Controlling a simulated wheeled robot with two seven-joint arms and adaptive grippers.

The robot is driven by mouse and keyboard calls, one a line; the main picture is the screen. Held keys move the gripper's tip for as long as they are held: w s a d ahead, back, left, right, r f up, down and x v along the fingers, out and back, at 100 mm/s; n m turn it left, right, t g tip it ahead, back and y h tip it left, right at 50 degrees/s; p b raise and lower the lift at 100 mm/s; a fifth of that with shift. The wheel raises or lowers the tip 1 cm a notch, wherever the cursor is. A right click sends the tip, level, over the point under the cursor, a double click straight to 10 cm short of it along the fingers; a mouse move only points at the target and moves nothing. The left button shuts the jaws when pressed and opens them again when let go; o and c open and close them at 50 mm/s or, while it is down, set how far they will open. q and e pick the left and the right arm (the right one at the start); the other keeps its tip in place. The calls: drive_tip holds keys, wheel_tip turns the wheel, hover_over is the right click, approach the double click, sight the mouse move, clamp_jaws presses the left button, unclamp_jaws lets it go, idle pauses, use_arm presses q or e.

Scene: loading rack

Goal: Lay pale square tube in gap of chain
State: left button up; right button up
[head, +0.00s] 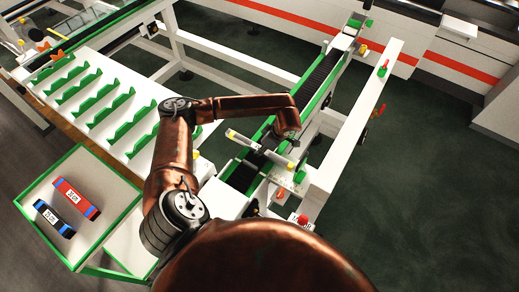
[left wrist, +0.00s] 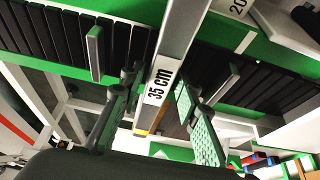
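The pale square tube (left wrist: 181,42), labelled "35 cm", runs between the fingers of my left gripper (left wrist: 158,92) in the left wrist view. The fingertips lie close along both its sides, and the gripper looks shut on it. The tube crosses the black slatted chain (left wrist: 68,36). Whether it rests on the chain or hangs just above it is not clear. In the head view a pale bar with yellow near its ends (head: 258,150), apparently the tube, lies across the chain (head: 319,80) below my copper left arm. The gripper there is mostly hidden. My right gripper is not in view.
Green rails (left wrist: 262,50) edge the chain, and a grey bar (left wrist: 95,53) stands up from it. A white rack with green toothed strips (head: 108,101) is at the left. A green-edged tray (head: 98,182) holds red and black labelled pieces. A red button (head: 302,219) sits near the conveyor's front end.

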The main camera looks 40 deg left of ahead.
use_arm(q)
drive_tip(key=shift+o, duration=1.2)
drive_tip(key=v, duration=1.2)
drive_tip(key=shift+s, duration=0.15)
